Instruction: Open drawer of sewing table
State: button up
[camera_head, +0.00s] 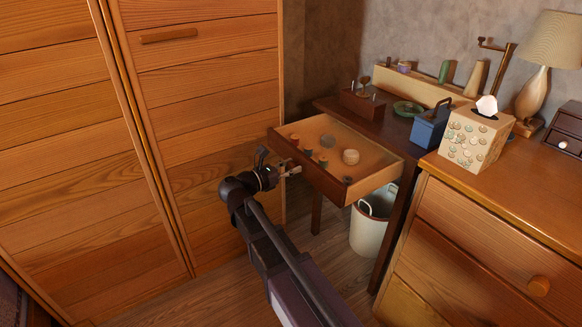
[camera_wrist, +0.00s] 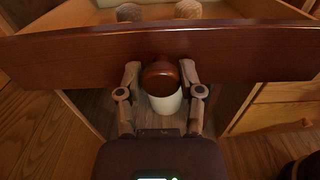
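The sewing table (camera_head: 324,103) has its drawer (camera_head: 366,185) pulled well out, and spools and other small round items show inside. In the wrist view the drawer's dark red-brown front panel (camera_wrist: 70,55) spans the picture. Its round knob (camera_wrist: 160,76) sits between the two fingers of my gripper (camera_wrist: 160,80). The fingers lie close against both sides of the knob and appear shut on it. In the head view my gripper (camera_head: 292,171) is at the middle of the drawer front; the knob is mostly hidden there.
A tall wooden cabinet (camera_head: 215,90) stands close on the left. A white bin (camera_head: 368,232) stands on the floor under the drawer. A wooden dresser (camera_head: 480,225) is at the right, with a tissue box (camera_head: 470,139) on top. A blue box (camera_head: 428,128) stands on the table. Floor shows before the table.

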jog(key=shift+o, duration=1.3)
jog(key=v, duration=1.2)
